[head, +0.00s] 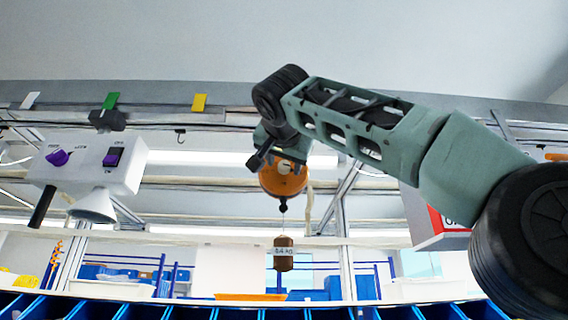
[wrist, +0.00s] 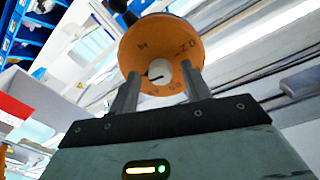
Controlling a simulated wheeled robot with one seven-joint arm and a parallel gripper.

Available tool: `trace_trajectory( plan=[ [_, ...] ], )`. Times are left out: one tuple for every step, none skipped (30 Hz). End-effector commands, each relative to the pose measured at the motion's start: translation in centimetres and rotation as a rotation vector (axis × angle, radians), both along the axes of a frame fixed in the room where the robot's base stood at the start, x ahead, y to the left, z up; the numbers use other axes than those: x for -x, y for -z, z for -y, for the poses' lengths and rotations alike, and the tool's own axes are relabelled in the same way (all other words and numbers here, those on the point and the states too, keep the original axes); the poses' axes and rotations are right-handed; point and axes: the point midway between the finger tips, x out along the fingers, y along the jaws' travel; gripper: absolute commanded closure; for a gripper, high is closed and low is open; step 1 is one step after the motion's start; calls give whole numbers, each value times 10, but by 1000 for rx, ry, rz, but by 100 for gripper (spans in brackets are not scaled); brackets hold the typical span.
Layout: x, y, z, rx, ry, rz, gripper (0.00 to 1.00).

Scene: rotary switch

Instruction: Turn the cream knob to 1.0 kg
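The cream knob (wrist: 160,69) sits in the middle of the round orange face of a hanging unit (wrist: 138,46). A dark pointer line on the knob points towards the lower left in the wrist view. Dark marks ring the face; one at the right looks like 2.0, the others are too small to read surely. In the head view the knob (head: 284,168) shows partly beside my gripper (head: 270,157). In the wrist view my gripper (wrist: 161,72) is open, one finger to each side of the knob, with gaps between. I cannot tell its depth from the face.
A brown weight (head: 283,254) with a small label hangs under the orange unit (head: 280,185). A white box (head: 85,165) with a purple knob, a switch and a lamp cone is at the left. Blue bins (head: 190,312) line the bottom. A red and white box (head: 445,222) is at the right.

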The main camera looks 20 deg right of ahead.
Motion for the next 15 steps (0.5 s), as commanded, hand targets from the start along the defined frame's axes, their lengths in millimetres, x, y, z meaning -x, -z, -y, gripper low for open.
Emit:
trace_trajectory(
  plan=[
    [0, 0, 0, 0, 0, 1, 52],
    [1, 0, 0, 0, -1, 1, 52],
    [3, 0, -1, 0, -2, 2, 52],
    [4, 0, -2, 0, -2, 2, 52],
    [7, 0, -3, 0, -2, 3, 52],
    [11, 0, -5, 0, -3, 3, 52],
    [15, 0, -7, 0, -3, 3, 52],
    [20, 1, -8, 0, -4, 3, 52],
    [27, 2, -12, 0, -5, 3, 52],
    [33, 2, -14, 0, -5, 3, 52],
    [39, 2, -17, 1, -6, 4, 52],
    [48, 3, -20, 0, -7, 3, 52],
    [55, 3, -23, 0, -7, 3, 52],
    [61, 3, -25, 0, -7, 2, 52],
    [70, 3, -29, 1, -8, 2, 52]
  ],
)
